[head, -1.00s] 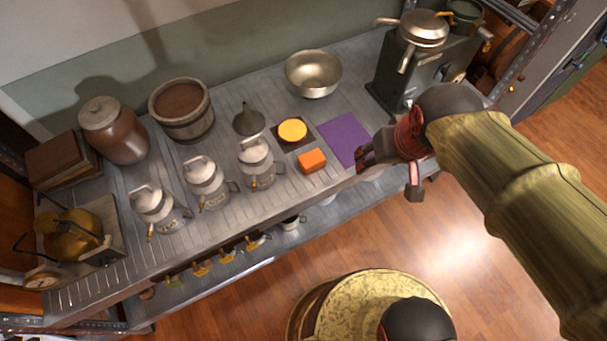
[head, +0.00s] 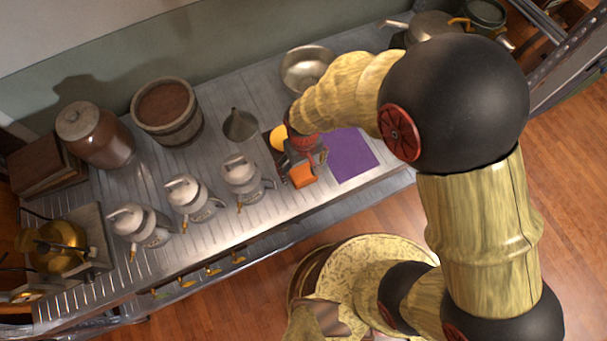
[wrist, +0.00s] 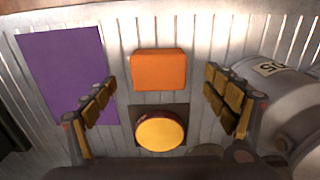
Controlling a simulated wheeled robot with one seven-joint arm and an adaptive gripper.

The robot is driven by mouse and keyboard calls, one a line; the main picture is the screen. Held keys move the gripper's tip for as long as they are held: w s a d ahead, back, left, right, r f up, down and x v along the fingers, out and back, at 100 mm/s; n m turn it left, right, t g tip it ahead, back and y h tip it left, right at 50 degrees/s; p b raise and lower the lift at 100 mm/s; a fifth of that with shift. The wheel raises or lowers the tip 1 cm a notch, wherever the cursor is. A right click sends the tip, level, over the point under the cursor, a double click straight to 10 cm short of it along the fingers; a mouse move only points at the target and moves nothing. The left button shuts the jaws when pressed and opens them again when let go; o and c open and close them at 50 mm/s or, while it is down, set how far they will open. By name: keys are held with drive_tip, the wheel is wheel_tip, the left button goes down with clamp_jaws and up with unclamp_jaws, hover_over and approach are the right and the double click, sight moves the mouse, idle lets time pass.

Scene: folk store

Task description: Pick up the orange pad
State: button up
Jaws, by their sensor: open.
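The orange pad (wrist: 158,69) is a small rounded block lying on the slatted metal counter, near its front edge. In the head view the orange pad (head: 303,176) shows just below my gripper (head: 300,160), which partly hides it. In the wrist view my gripper (wrist: 160,101) is open and empty, with a finger on each side of the pad's column and a gap to it on both sides. The fingers appear above the counter; I cannot tell their exact height over the pad.
A round yellow pad (wrist: 160,132) on a dark square lies beside the orange pad. A purple sheet (head: 353,155) lies to the right in the head view. A metal canister (head: 243,179) stands close on the left. A metal bowl (head: 307,68) sits behind.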

sight(303, 173)
wheel_tip(303, 173, down, 5)
drive_tip(key=shift+w+r+b, duration=0.1)
drive_tip(key=shift+w+b, duration=0.05)
drive_tip(key=shift+b, duration=0.8)
drive_tip(key=shift+c, duration=0.7)
drive_tip(key=c, duration=1.1)
drive_tip(key=shift+r, duration=0.15)
